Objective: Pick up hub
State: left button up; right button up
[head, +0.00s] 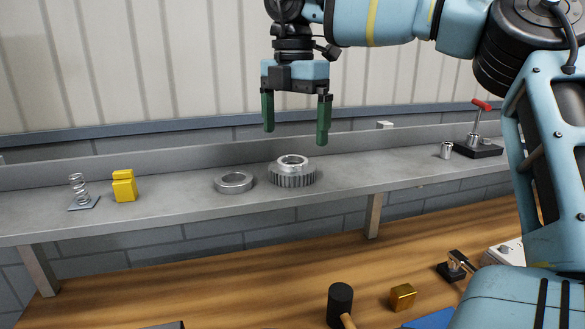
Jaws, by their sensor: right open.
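A toothed metal part with a raised collar (292,178), which looks like the hub, lies flat on the grey shelf (150,215) near its middle. My right gripper (295,137) hangs above it, pointing down, with its two green fingers apart and nothing between them. The fingertips are clear of the part, one to each side of its collar as seen from here. My left gripper is not in view.
A flat metal ring (234,182) lies just left of the toothed part. A yellow block (124,186) and a spring on a plate (79,190) stand further left. A small metal cylinder (446,150) and a red-handled device (477,140) are at right. Below, the wooden surface holds a mallet (340,303) and a gold block (402,297).

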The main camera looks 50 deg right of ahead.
aim_at(292, 159)
notch_tip(292, 159, down, 2)
jog(key=shift+w+f, duration=0.1)
jog(key=shift+f, duration=0.3)
jog(key=f, duration=0.1)
jog(key=f+p, duration=0.1)
jog(key=f, duration=0.2)
jog(key=shift+w+d, duration=0.25)
jog(key=shift+f, duration=0.35)
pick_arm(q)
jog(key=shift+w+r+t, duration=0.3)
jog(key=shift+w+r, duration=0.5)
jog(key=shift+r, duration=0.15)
pick_arm(e)
jog(key=c, duration=1.2)
jog(key=shift+r, duration=0.1)
jog(key=shift+c, duration=0.6)
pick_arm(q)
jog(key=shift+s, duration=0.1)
